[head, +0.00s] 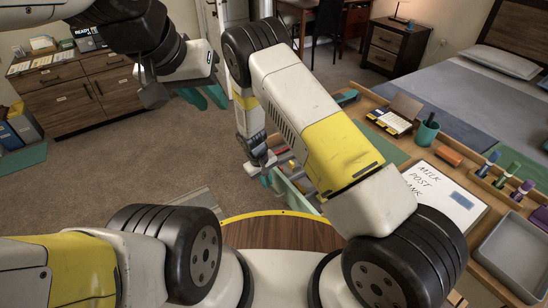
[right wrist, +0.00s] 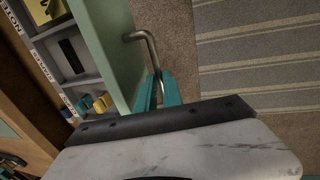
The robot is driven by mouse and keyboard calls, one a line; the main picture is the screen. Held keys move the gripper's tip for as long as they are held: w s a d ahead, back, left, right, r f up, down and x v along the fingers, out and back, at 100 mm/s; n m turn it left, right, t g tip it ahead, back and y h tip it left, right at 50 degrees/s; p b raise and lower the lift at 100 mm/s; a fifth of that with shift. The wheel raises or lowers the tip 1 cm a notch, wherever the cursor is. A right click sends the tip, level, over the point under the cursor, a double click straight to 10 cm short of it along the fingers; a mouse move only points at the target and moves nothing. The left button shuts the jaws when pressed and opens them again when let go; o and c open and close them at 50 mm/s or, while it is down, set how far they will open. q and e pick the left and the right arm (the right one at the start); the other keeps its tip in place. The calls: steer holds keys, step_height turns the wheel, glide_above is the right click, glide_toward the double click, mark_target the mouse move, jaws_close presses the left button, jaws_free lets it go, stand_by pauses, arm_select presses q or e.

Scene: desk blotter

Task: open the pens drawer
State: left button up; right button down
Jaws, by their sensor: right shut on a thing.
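A drawer with a pale green front (right wrist: 112,45) stands pulled out from the desk, its grey compartments (right wrist: 62,25) showing in the right wrist view. In the head view the drawer front (head: 293,190) is partly hidden by my right arm. My right gripper (right wrist: 158,90) is shut on the bent metal handle (right wrist: 153,52) on the drawer front; it also shows in the head view (head: 266,178). My left gripper (head: 207,98) is open and empty, above the floor away from the desk.
The desk top holds a white notepad (head: 443,197), a teal pen cup (head: 427,132), an orange block (head: 448,156), upright markers (head: 507,176) and a grey tray (head: 515,258). A wooden cabinet (head: 80,90) stands at the left. Carpet between them is clear.

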steer(key=shift+s+a, duration=0.45)
steer(key=shift+a, duration=0.2)
steer(key=shift+s+a, duration=0.45)
steer(key=shift+a, duration=0.2)
steer(key=c, duration=1.5)
jaws_free()
steer(key=shift+r, duration=0.1)
steer(key=r, duration=0.5)
steer(key=s+a+r, duration=0.1)
steer(key=r, duration=0.1)
steer(key=shift+r, duration=0.25)
steer(key=shift+a, duration=0.1)
